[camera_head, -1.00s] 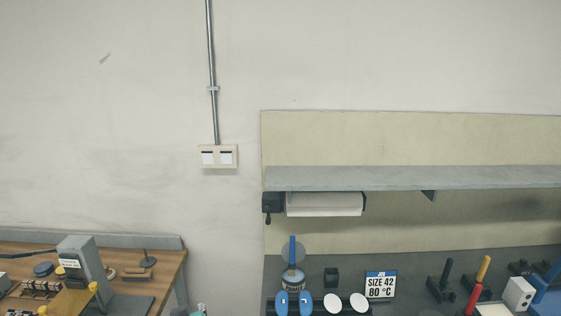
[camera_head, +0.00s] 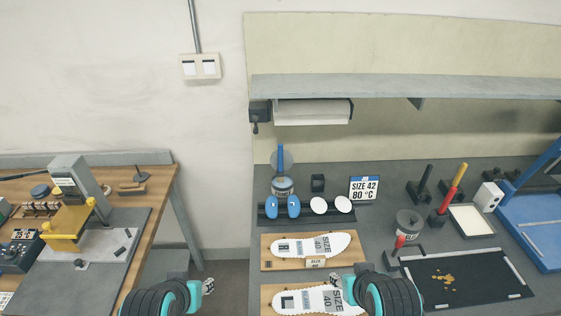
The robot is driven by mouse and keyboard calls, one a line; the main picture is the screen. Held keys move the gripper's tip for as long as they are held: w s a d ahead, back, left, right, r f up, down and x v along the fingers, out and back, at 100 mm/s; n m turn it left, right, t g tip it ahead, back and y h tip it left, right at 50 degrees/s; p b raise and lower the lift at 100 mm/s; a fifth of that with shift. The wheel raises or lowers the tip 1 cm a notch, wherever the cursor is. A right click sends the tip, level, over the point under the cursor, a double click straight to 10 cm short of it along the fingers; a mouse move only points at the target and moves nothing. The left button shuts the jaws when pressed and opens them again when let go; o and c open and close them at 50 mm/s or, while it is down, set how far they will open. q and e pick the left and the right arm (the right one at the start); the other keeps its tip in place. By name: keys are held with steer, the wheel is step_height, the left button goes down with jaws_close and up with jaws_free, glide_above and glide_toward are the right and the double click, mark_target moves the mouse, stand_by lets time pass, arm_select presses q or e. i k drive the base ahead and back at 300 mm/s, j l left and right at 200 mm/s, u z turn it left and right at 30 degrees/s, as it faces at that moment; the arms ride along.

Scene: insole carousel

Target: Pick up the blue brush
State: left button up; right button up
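The blue brush (camera_head: 281,158) appears as an upright blue handle rising from a labelled jar (camera_head: 283,187) at the back left of the grey bench. Its lower end is hidden in the jar. My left gripper (camera_head: 208,286) is at the bottom of the view, over the gap between the two benches, well in front of the jar. My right gripper (camera_head: 336,281) is over the front insole, to the right of and nearer than the jar. Both grippers are apart from the brush. Their fingers are too small to tell open from shut.
A rack with blue and white ovals (camera_head: 306,210) stands just before the jar. White insoles (camera_head: 312,245) lie on wooden boards nearer me. A red-tipped pot (camera_head: 408,225), a black mat (camera_head: 468,279) and a blue tray (camera_head: 540,232) are right. A shelf (camera_head: 400,88) overhangs the back.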

mark_target(279, 172)
steer(key=k+l+z, duration=0.15)
steer(key=l, duration=0.45)
steer(key=l+z, duration=0.15)
steer(key=l, duration=0.45)
steer(key=k+l+z, duration=0.15)
steer(key=l, duration=0.45)
